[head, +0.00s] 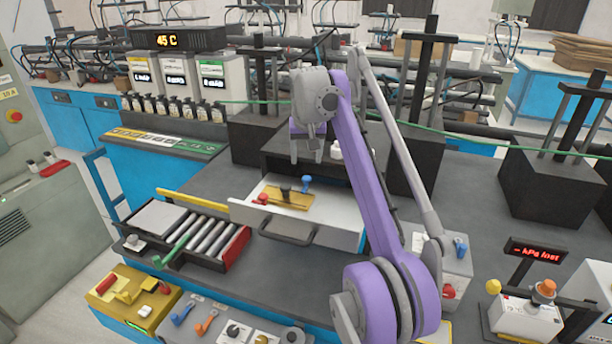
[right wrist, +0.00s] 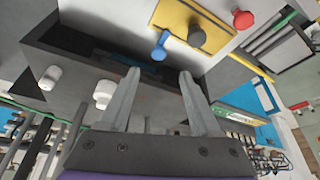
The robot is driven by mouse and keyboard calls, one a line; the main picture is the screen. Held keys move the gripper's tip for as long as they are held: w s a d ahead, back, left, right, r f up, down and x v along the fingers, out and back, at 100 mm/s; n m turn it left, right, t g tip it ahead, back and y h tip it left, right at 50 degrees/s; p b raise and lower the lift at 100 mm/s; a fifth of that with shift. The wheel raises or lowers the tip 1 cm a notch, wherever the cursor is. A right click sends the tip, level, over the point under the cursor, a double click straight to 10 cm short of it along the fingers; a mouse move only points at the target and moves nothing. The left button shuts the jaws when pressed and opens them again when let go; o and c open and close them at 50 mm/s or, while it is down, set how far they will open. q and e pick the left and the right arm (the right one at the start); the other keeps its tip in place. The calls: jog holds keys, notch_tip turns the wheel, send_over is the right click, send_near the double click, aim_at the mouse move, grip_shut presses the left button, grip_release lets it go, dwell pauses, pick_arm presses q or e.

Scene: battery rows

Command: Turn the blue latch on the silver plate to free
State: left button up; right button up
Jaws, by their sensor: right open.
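My right gripper (head: 307,157) is open and empty, above and behind the blue knob. In the right wrist view the blue knob (right wrist: 160,44) lies just beyond the gap between the fingertips (right wrist: 161,75), not touched. Other blue latches are on a grey panel (head: 220,333) at the front, at its left end (head: 182,314), and on a grey box (head: 460,248) at the right. My left gripper is out of view.
A roller tray (head: 205,235) stands left of the drawer, and a yellow box (head: 135,300) is in front. Dark blocks with posts (head: 540,185) stand behind and at right. White knobs (right wrist: 104,93) are on the dark housing behind the drawer. The grey bench top right of the drawer has free room.

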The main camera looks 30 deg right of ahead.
aim_at(307, 178)
jog(key=b+x, duration=0.1)
jog(key=x, duration=0.6)
jog(key=shift+s+d+f, duration=0.15)
jog(key=shift+f, duration=0.1)
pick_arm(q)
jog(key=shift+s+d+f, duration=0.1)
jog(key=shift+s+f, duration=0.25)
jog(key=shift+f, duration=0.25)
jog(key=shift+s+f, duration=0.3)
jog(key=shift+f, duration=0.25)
pick_arm(e)
jog(key=shift+w+d+f, duration=0.1)
jog(key=shift+w+f, duration=0.1)
jog(key=shift+f, duration=0.2)
grip_shut()
